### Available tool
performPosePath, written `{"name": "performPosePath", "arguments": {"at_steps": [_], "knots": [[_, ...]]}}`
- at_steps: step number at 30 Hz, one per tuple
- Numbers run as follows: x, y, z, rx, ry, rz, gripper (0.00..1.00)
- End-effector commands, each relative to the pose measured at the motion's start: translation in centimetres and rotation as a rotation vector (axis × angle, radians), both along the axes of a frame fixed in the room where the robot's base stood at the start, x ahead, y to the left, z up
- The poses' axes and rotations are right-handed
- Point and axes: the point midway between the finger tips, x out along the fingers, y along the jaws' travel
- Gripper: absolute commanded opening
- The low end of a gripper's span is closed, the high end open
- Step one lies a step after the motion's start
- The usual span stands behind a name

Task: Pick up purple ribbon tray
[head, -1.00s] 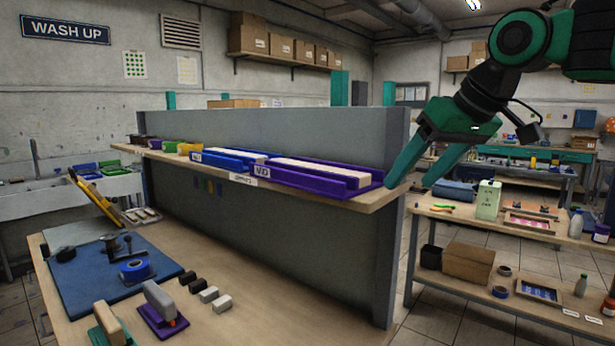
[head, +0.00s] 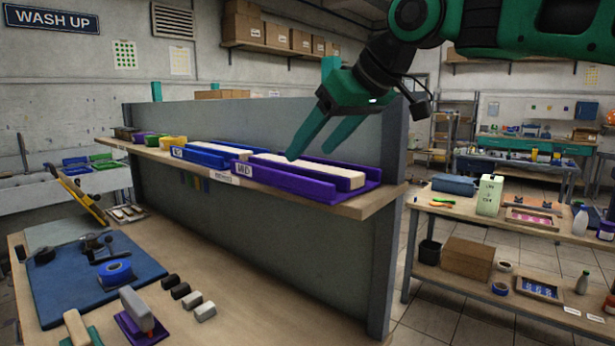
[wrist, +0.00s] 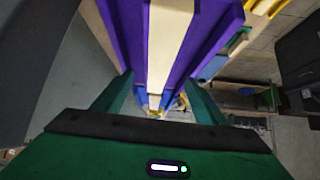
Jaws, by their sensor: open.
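The purple ribbon tray (head: 285,188) lies on the shelf at its right end, with a pale strip along its middle and a white label on its near left end. My gripper (head: 306,150) is open, angled down over the tray in the head view, its teal fingertips near the pale strip. I cannot tell whether they touch anything. In the wrist view, the purple tray (wrist: 125,25) runs away from the camera between the two fingers of my gripper (wrist: 158,97), with nothing held.
A blue tray (head: 208,160) lies left of the purple one. Yellow, green and dark small bins stand farther left on the shelf (head: 372,207). A tall grey panel (head: 230,128) rises behind the shelf. A workbench (head: 245,290) with several tools sits below.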

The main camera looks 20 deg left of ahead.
Motion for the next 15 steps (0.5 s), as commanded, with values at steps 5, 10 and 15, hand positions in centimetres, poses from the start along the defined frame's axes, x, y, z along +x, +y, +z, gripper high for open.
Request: {"name": "performPosePath", "arguments": {"at_steps": [5,10,15], "knots": [[0.6,1.3,-1.5,-0.002,0.002,0.004,0.66],[1.4,2.7,-3.1,-0.001,0.002,0.001,0.66],[1.7,3.0,-3.5,0.0,0.0,0.0,0.66]]}}
